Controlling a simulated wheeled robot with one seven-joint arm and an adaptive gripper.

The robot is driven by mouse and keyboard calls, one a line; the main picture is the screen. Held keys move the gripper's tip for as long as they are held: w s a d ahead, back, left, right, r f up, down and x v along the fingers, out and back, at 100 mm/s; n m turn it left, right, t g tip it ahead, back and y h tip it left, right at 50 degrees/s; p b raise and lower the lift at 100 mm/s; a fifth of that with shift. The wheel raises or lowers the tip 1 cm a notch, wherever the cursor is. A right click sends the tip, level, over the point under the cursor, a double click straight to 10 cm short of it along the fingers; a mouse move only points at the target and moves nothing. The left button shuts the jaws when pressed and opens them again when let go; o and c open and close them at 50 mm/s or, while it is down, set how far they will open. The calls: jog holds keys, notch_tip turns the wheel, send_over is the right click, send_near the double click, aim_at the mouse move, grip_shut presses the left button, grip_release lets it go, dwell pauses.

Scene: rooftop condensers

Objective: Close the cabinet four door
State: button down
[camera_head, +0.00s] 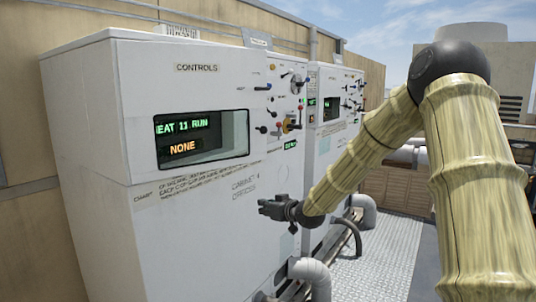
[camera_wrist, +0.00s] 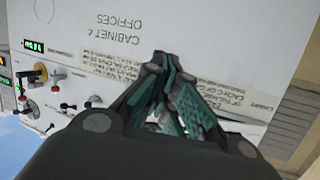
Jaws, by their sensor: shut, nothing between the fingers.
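The cabinet four door (camera_head: 200,235) is the white lower front panel of the near cabinet, marked "CABINET 4 OFFICES". It looks about flush with the cabinet front; I cannot tell whether a small gap remains at its edge. In the wrist view the door (camera_wrist: 190,20) appears upside down and fills the upper part, with its lettering readable. My gripper (camera_head: 264,207) is in front of the door's right part, just below the lettering. Its fingers (camera_wrist: 170,70) are together and hold nothing. I cannot tell whether they touch the door.
Above the door is a controls panel with a lit display window (camera_head: 200,137) and several coloured knobs and levers (camera_head: 291,124). A second cabinet (camera_head: 335,110) stands to the right. Grey pipes (camera_head: 312,272) rise near the cabinet's foot. The metal floor (camera_head: 385,262) at right is clear.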

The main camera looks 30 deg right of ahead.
aim_at(264, 146)
jog(key=d+r+t, duration=0.2)
jog(key=d+r, duration=0.3)
jog(key=r, duration=0.4)
jog(key=d+r+t, duration=0.1)
jog(key=d+r, duration=0.5)
jog(key=r, duration=0.2)
jog(key=shift+h, duration=0.3)
jog(key=shift+w+a+p, duration=0.15)
jog(key=shift+w+p, duration=0.65)
jog(key=shift+w, duration=1.45)
jog(key=shift+w+a+p, duration=0.2)
jog(key=shift+w+p, duration=0.65)
jog(key=shift+w, duration=1.4)
jog(key=shift+w+a+p, duration=0.15)
jog(key=shift+w+p, duration=0.65)
jog(key=shift+w, duration=1.45)
